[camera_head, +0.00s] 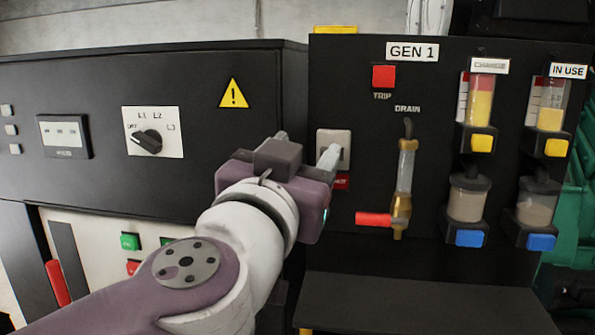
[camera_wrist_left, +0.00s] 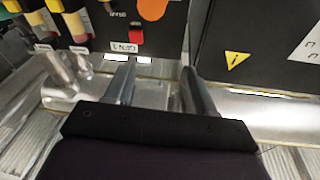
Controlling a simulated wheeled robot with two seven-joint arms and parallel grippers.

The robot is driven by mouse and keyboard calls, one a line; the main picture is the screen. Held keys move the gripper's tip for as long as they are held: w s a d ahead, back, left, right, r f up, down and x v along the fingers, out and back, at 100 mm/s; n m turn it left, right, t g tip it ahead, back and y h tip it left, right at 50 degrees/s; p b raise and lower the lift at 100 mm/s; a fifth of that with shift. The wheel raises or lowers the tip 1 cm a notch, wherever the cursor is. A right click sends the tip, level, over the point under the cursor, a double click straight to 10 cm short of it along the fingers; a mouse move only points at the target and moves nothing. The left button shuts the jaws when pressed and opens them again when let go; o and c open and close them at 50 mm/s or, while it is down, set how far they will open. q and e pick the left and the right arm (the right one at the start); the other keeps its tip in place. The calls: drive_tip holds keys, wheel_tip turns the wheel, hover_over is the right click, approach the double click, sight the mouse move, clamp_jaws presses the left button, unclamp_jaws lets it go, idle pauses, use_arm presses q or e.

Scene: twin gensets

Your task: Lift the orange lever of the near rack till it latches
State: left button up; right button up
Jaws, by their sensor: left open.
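I cannot pick out a clear orange lever on a rack in the head view. A rounded orange shape (camera_wrist_left: 152,10) is cut off by the top edge of the left wrist view; I cannot tell what it belongs to. My left gripper (camera_head: 304,148) is open and empty in front of the GEN 1 panel (camera_head: 375,120), beside a pale switch plate (camera_head: 345,150) that one finger partly covers. I cannot tell if it touches. Its two fingers (camera_wrist_left: 157,88) stand apart in the left wrist view. My right gripper is in neither view.
A red-handled drain valve (camera_head: 375,219) and several sight-glass units (camera_head: 480,100) project from the panel at right. A black ledge (camera_head: 425,300) juts out below. A dark cabinet with a rotary switch (camera_head: 147,142) stands at left, with a red handle (camera_head: 57,283) below.

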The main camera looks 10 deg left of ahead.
use_arm(q)
drive_tip(key=shift+s+f+b, duration=0.4)
drive_tip(key=shift+s+b, duration=0.05)
drive_tip(key=shift+s, duration=0.15)
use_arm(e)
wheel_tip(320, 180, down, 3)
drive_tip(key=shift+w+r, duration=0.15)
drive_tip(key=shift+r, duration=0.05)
use_arm(q)
drive_tip(key=shift+s, duration=0.1)
